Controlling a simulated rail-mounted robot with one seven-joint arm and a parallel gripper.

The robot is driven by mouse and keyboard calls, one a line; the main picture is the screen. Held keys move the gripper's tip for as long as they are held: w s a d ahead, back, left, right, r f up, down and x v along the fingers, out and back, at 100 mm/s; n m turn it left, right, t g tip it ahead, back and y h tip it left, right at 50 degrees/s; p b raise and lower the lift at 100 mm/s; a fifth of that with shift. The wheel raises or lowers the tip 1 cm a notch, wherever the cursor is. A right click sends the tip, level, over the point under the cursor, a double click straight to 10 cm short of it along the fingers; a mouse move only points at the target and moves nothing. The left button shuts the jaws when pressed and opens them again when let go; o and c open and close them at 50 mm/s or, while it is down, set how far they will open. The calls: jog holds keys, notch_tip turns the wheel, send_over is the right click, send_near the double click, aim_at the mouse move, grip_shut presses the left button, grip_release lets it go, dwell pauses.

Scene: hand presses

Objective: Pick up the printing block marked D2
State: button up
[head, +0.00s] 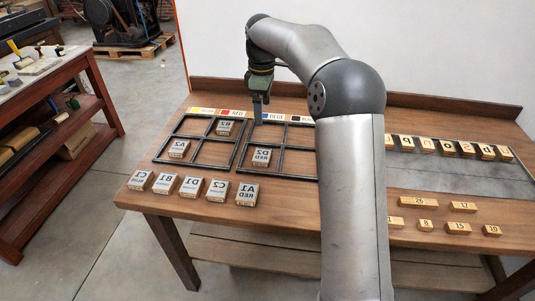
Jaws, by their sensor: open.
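The printing block that seems to be marked D2 (262,156), its lettering mirrored, lies face up in a cell of the right dark metal frame (240,158). My gripper (258,118) points down above the far part of that frame, beyond the D2 block in the picture and apart from it. The gripper is open, with no block seen in it. Its fingers are small and edge-on here, so the gap between them is hard to make out.
Two blocks, one of them B2 (225,127), lie in the left frame (157,156). A row of several blocks, including A1 (246,193), lies along the table's (290,210) front left. Colour labels (228,113) line the back. Numbered wooden pieces (425,201) lie at right.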

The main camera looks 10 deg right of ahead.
send_over(262, 154)
jog(key=f, duration=1.2)
jog(key=shift+d+b, duration=0.25)
jog(key=shift+b, duration=0.05)
jog(key=shift+s+a+f, duration=0.1)
jog(key=shift+a+f, duration=0.05)
jog(key=shift+f, duration=1.2)
jog(key=shift+a+f, duration=0.1)
jog(key=shift+f, duration=1.25)
jog(key=c, duration=1.1)
